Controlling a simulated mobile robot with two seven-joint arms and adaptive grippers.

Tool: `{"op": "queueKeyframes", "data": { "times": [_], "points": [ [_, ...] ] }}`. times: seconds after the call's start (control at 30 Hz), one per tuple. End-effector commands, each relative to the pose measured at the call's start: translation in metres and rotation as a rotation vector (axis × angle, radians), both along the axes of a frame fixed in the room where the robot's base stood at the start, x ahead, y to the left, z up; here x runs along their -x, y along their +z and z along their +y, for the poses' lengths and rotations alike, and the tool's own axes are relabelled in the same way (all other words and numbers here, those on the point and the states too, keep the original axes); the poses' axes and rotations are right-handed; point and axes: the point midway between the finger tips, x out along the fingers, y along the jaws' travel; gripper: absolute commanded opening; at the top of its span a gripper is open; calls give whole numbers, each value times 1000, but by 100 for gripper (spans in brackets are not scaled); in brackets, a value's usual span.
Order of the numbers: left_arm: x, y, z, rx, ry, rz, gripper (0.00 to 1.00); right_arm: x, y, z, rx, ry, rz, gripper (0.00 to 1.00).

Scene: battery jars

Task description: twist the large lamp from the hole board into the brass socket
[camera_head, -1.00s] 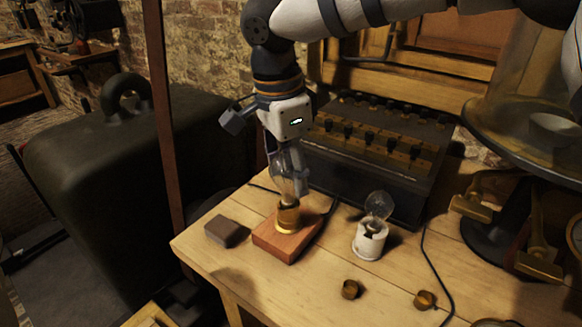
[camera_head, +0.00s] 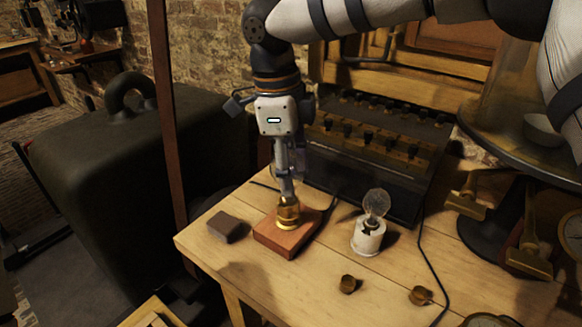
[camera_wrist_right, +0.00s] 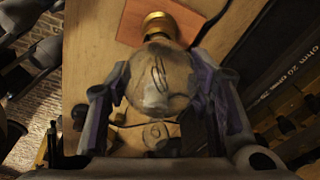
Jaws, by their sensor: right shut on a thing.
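The large lamp is a clear glass bulb (camera_wrist_right: 160,85) between the fingers of my right gripper (camera_head: 287,180), which is shut on it. In the head view the fingers mostly hide the glass. The lamp's base end meets the brass socket (camera_head: 288,213), which stands on a red-brown wooden block (camera_head: 283,240). The brass also shows in the right wrist view (camera_wrist_right: 160,24). I cannot tell how deep the lamp sits in the socket. No hole board is clearly identifiable.
A smaller bulb (camera_head: 376,203) stands in a white porcelain holder (camera_head: 368,238) to the right. A dark block (camera_head: 228,227) lies left of the socket. A dark box with several terminals (camera_head: 375,150) stands behind.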

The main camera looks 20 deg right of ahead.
Motion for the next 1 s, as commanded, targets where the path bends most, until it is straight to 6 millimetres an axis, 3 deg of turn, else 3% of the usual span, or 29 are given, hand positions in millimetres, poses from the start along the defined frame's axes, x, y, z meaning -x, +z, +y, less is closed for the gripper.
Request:
{"op": "queueKeyframes", "data": {
  "times": [0.2, 0.5, 0.73, 0.97, 1.0],
  "points": [
    [0, 0, 0, 0, 0, 2, 44, 1, -2, 1, 0, -415, 3, 16],
    [0, 0, 0, 0, 0, 2, 44, 2, -2, 1, 1, -489, 4, 16],
    [0, 0, 0, 0, 0, 2, 44, 2, -2, 2, 3, -885, 4, 16],
    [0, 0, 0, 0, 0, 2, 44, 3, -2, 3, 3, -940, 4, 16],
    [0, 0, 0, 0, 0, 2, 44, 3, -2, 3, 3, -940, 4, 55]
  ]
}}
